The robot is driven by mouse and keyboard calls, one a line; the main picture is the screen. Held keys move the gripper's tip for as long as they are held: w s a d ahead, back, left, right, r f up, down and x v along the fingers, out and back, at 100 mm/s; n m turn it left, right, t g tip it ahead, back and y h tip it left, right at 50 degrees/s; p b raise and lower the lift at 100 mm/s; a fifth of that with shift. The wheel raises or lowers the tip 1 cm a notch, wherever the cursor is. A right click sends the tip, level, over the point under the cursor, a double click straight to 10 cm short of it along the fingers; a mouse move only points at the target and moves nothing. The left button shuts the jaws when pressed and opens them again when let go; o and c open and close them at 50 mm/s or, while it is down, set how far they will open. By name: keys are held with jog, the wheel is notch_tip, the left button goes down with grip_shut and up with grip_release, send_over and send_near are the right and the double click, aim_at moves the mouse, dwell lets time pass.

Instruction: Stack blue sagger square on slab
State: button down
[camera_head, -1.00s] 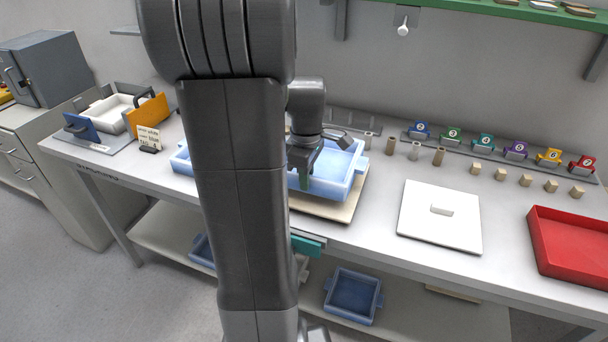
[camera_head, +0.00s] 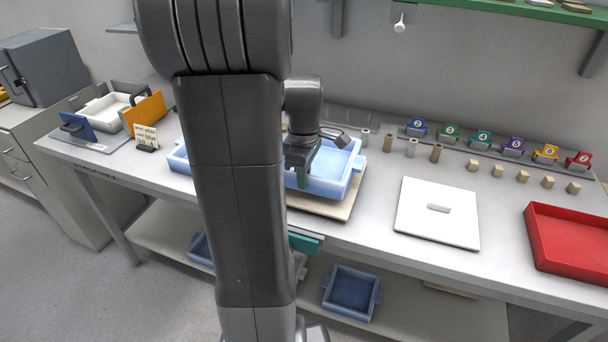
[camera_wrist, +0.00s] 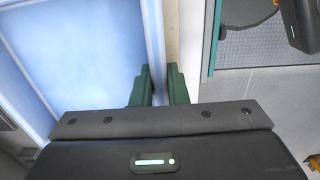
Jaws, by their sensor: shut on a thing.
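The blue sagger (camera_head: 336,172) is a light-blue open tray on the table, with its middle hidden behind my arm in the head view. It stands over a tan slab (camera_head: 333,209), whose front edge shows below it. My gripper (camera_head: 301,172) is at the sagger's front wall. In the wrist view, the green fingers of my gripper (camera_wrist: 158,88) sit on both sides of the sagger's wall (camera_wrist: 154,40) and are shut on it. A strip of the slab (camera_wrist: 172,35) runs beside that wall. Whether the sagger touches the slab is unclear.
A white lid with a small block handle (camera_head: 437,214) lies to the right, and a red tray (camera_head: 571,240) beyond it. Small posts and numbered coloured clips (camera_head: 480,140) line the back. Another blue sagger (camera_head: 351,292) is on the lower shelf. A white tray (camera_head: 107,108) stands at left.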

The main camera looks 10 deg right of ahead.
jog(key=shift+f+b, duration=0.7)
jog(key=shift+f, duration=0.45)
jog(key=shift+f+b, duration=0.3)
jog(key=shift+f, duration=0.1)
jog(key=c, duration=1.3)
grip_release()
jog(key=shift+c, duration=0.2)
